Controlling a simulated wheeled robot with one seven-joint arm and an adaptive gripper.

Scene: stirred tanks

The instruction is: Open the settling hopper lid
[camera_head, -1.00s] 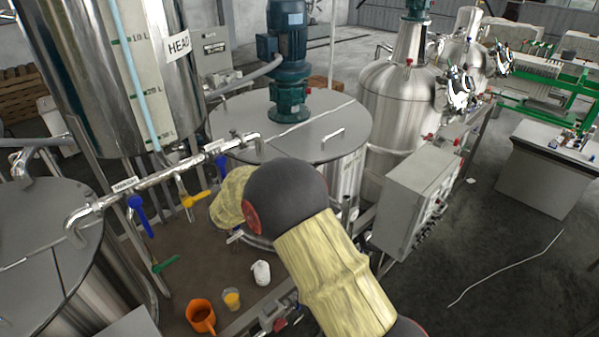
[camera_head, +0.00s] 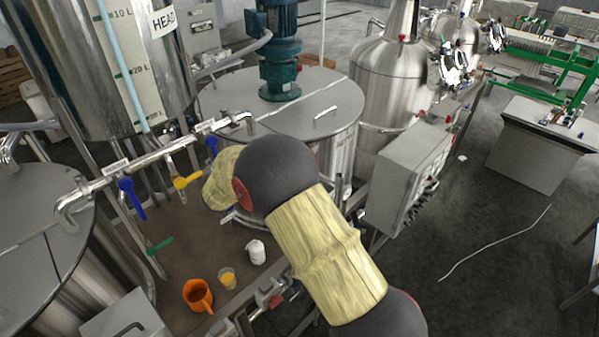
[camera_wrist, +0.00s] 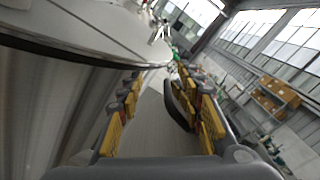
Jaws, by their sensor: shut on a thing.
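A round grey lid (camera_head: 340,97) with a thin bar handle (camera_head: 326,112) covers the middle steel tank and lies flat. Another grey lid (camera_head: 25,215) covers the tank at the left. My gripper is hidden behind my arm in the head view. In the wrist view, my gripper (camera_wrist: 165,108) has yellow-padded fingers on both sides of a dark curved bar (camera_wrist: 178,105), and it seems shut on this bar. A steel tank's rim (camera_wrist: 100,52) is close at the left there.
Piping with blue and yellow valve handles (camera_head: 187,180) runs left of my arm. An orange mug (camera_head: 198,295), a glass (camera_head: 227,278) and a white bottle (camera_head: 256,251) stand on the brown surface. A grey control box (camera_head: 412,175) is at the right. Open floor (camera_head: 490,220) lies beyond it.

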